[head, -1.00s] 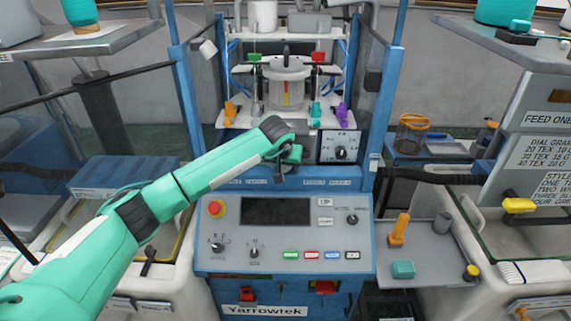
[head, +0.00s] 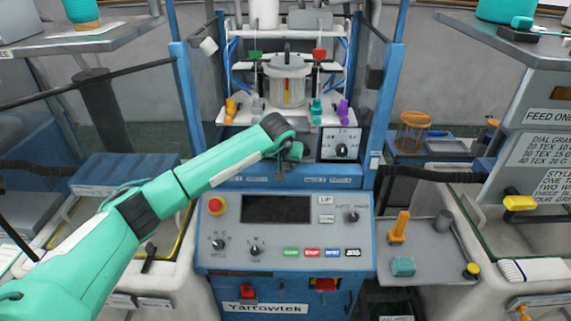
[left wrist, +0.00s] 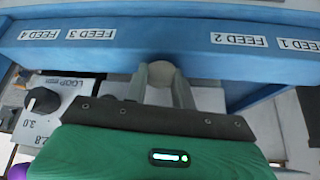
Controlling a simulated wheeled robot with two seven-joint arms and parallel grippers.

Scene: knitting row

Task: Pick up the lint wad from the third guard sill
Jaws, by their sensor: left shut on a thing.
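My left gripper (head: 280,175) is at the front of the blue machine frame, above the control panel. In the left wrist view its two fingers (left wrist: 160,84) are shut on a small, rounded grey wad, the lint wad (left wrist: 162,72). The wad overlaps the blue sill beam (left wrist: 190,38) in that view, between the FEED 3 and FEED 2 labels, which appear upside down. I cannot tell whether the wad touches the beam. In the head view the wad cannot be made out at the gripper. My right gripper is not in view.
Below is the control panel (head: 226,232) with a screen, knobs and coloured buttons. Behind the gripper stands a lidded clear canister (head: 288,85) among coloured pegs. A dial box (head: 341,145) is close on the right. Blue posts (head: 384,100) flank the opening.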

